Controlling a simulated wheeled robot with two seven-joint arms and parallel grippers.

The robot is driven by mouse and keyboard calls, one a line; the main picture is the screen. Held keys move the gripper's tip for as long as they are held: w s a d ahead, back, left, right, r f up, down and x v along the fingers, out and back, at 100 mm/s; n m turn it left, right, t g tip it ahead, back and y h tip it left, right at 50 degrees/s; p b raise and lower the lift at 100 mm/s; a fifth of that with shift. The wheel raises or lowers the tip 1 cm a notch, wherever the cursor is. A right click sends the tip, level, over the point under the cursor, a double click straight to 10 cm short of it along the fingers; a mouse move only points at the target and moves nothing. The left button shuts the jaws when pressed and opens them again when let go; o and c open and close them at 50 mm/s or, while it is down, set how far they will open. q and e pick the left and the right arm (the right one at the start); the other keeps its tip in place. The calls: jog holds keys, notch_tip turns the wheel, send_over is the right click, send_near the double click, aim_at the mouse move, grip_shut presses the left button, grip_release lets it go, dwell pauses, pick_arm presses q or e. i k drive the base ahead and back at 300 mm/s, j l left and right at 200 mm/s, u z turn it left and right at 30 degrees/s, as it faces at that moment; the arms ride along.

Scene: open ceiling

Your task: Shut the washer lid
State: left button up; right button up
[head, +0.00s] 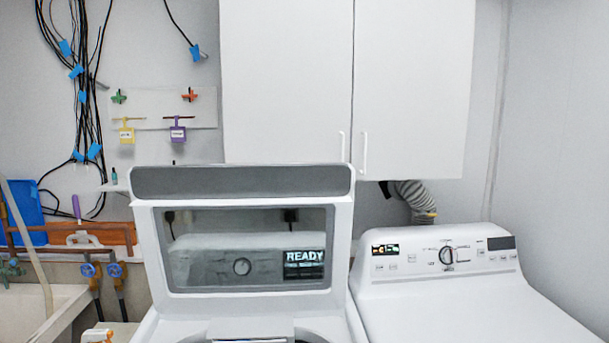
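The white washer (357,327) stands at the bottom centre, with its top opening partly in view at the lower edge. Its lid (342,222) is raised and stands nearly upright, with a grey band along the top and a glass window. Through the window I see the control panel behind, with a knob and a display reading READY (304,264). Neither of my grippers shows in this view.
A white dryer (470,305) with a control panel stands close on the right. White cabinets (290,80) hang above and behind the lid. A sink (40,310), pipes and blue valves are at the left. The wall carries cables and tags.

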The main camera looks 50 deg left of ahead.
aim_at(154, 189)
jog(key=u, duration=1.95)
